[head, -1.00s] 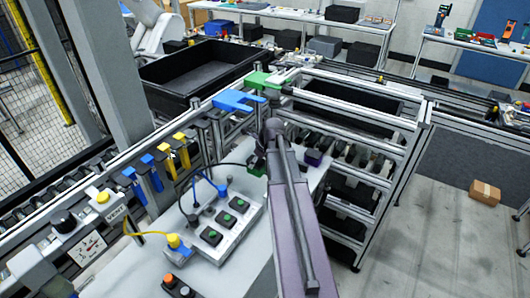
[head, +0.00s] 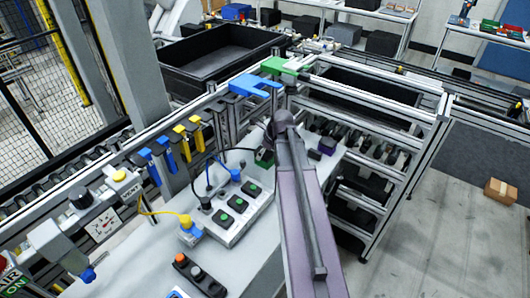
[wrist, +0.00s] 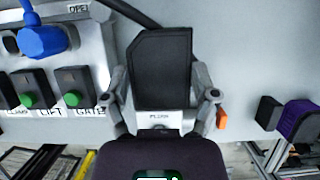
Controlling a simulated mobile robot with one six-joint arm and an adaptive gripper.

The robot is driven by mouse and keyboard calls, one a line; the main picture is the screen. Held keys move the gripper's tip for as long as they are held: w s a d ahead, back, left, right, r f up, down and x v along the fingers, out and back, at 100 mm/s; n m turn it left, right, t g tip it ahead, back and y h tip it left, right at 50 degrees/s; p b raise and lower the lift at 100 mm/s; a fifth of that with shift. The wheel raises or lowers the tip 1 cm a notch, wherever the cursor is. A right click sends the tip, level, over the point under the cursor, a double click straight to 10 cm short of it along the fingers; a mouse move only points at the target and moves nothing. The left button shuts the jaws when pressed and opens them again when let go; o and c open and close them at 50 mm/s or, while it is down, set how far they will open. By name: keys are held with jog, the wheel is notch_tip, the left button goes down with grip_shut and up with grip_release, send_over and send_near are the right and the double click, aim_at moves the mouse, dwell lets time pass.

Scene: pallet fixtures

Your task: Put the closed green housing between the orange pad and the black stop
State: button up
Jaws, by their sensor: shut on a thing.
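My gripper (wrist: 160,95) is low over the light grey bench, with its two fingers on either side of a dark plate-like part (wrist: 160,65) with a cut corner, and is shut on it. In the head view a green block with a dark top (head: 264,157) shows just left of my wrist; it appears to be the green housing, though the arm hides part of it. In the wrist view the orange pad (wrist: 222,118) is just right of the right finger. The black stop (wrist: 268,112) stands farther right, with a bare gap between them.
A purple block (wrist: 300,121) is beside the black stop near the bench edge. A button box (wrist: 60,75) with green buttons and a blue plug (wrist: 42,40) is close on the left. A dark cable (wrist: 135,14) runs behind the held part. Bare bench lies behind the stop.

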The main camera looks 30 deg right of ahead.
notch_tip(320, 180, up, 7)
jog(key=p, duration=0.7)
jog(key=shift+r, duration=0.2)
jog(key=shift+s, duration=0.15)
